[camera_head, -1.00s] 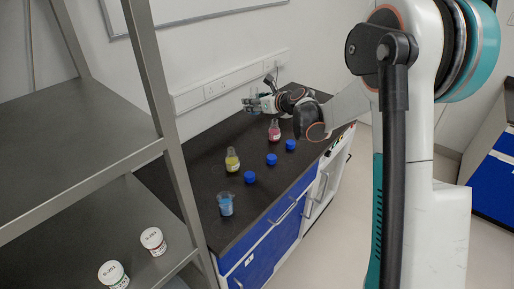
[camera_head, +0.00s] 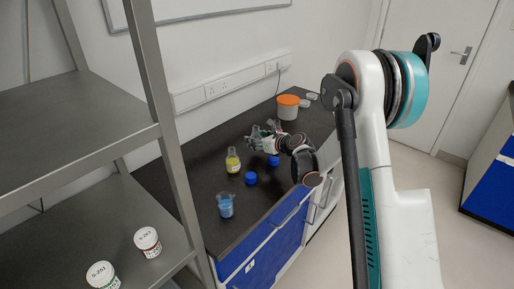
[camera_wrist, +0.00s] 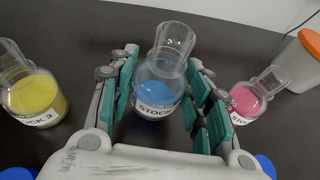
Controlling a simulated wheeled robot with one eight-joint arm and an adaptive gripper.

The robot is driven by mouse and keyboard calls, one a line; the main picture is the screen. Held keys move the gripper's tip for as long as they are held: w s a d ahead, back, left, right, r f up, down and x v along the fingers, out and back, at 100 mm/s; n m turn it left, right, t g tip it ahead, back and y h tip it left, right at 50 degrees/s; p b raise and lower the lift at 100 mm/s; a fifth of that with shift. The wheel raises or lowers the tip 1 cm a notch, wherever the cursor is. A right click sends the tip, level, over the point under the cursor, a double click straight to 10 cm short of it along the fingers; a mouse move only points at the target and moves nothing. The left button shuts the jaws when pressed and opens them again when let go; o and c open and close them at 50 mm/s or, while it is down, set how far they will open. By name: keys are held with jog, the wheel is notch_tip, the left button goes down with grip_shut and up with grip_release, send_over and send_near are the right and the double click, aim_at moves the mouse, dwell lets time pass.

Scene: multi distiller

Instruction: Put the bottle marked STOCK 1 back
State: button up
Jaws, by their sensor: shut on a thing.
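My gripper (camera_wrist: 158,95) is shut on a glass bottle with blue liquid (camera_wrist: 160,88) in the wrist view. Its label reads STOCK, with the number cut off by my gripper. The bottle looks upright between the fingers. I cannot tell whether its base touches the bench. In the head view my gripper (camera_head: 262,138) is over the bench, right of the yellow bottle (camera_head: 233,161), and mostly hides what it holds. The yellow bottle, marked STOCK 3, is at left in the wrist view (camera_wrist: 36,92). A pink bottle (camera_wrist: 251,99) stands at right there, its label partly hidden.
Another blue container (camera_head: 226,206) stands on the near part of the dark bench (camera_head: 195,165). Blue caps (camera_head: 250,178) lie along its front. A white tub with an orange lid (camera_head: 288,107) stands at the far end. A metal shelf (camera_head: 60,235) with two jars is at left.

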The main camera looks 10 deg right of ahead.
jog(key=shift+f, duration=1.3)
jog(key=shift+f+b, duration=0.15)
jog(key=shift+b, duration=0.25)
jog(key=o, duration=1.2)
jog(key=shift+s+r, duration=0.1)
jog(key=shift+r, duration=0.15)
jog(key=p+v, duration=0.3)
jog(key=v, duration=0.8)
jog(key=shift+s+d+r, duration=0.15)
jog(key=shift+s+r, duration=0.05)
jog(key=shift+s, duration=0.1)
